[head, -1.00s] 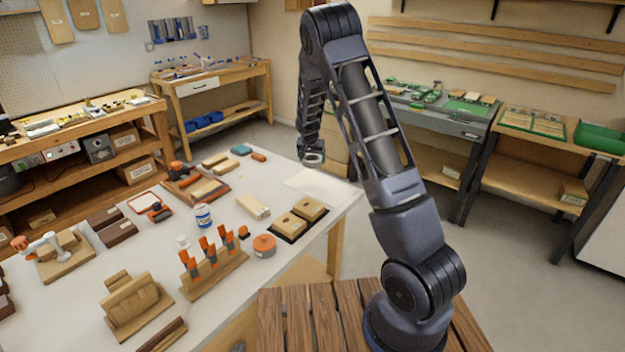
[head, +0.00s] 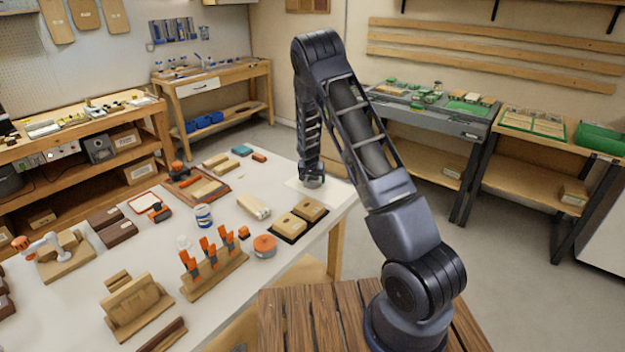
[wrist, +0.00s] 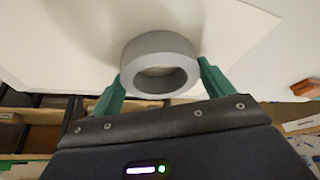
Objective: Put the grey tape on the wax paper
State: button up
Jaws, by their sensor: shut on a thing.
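The grey tape (wrist: 160,52) is a thick ring held between the two green fingers of my gripper (wrist: 160,82) in the wrist view. My gripper is shut on it from both sides. In the head view the tape (head: 312,183) shows small and grey at the end of my arm, low over the wax paper (head: 338,191). The wax paper is a white sheet near the far right corner of the bench. It fills much of the wrist view (wrist: 70,45) beyond the tape. I cannot tell whether the tape touches the paper.
Two wooden blocks on a dark tray (head: 288,234) lie in front of the paper. A light wooden piece (head: 254,206) is left of them. An orange round container (head: 264,246) and a rack of orange-handled tools (head: 214,274) stand nearer. The bench's right edge is close to the paper.

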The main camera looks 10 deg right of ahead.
jog(key=shift+f, duration=0.1)
jog(key=o, duration=1)
jog(key=v, duration=1.1)
jog(key=s+d+r+n+y, duration=0.1)
jog(key=s+d+r, duration=0.4)
jog(key=s+r, duration=0.6)
jog(key=s+d+r+y, duration=0.1)
jog(key=s+d+r, duration=0.5)
jog(key=s+r, duration=0.5)
jog(key=s+d+r+n, duration=0.1)
jog(key=s+r, duration=0.3)
jog(key=s, duration=0.8)
jog(key=s+d+r+n, duration=0.1)
jog(key=s+r, duration=0.3)
jog(key=s, duration=0.9)
jog(key=shift+d+r+n+h, duration=0.25)
jog(key=shift+d+n+h, duration=0.05)
jog(key=shift+d, duration=0.6)
